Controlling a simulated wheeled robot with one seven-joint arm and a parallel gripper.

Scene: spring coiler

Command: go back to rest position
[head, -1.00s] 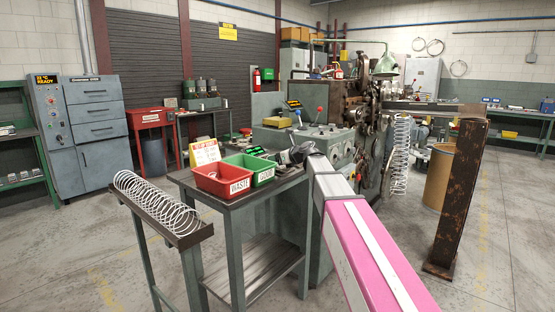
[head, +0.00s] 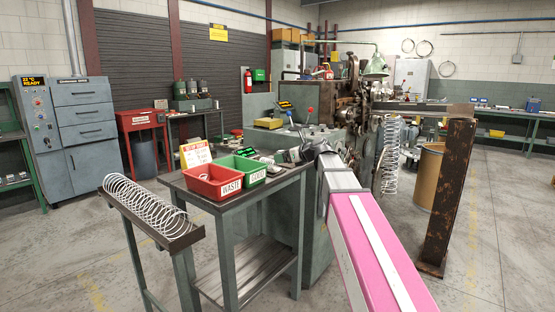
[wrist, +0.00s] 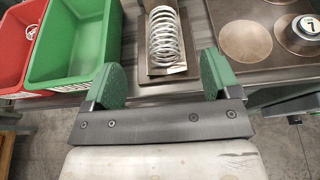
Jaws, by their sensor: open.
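My gripper (wrist: 157,85) is open in the wrist view, its two green-padded fingers wide apart with nothing between them. A coiled spring (wrist: 165,38) lies in a narrow dark tray just beyond the fingertips, apart from them. In the head view, my arm with its pink cover reaches forward from the bottom right towards the work table (head: 240,200). Its far end, near the right side of the table, is small, and the fingers are hard to make out there.
A red WASTE bin (head: 212,181) and a green GOOD bin (head: 245,169) stand on the table. A rack of coiled wire (head: 150,212) is at left. The spring coiler (head: 345,105) stands behind. A rusty post (head: 447,195) is at right. Open floor lies at left.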

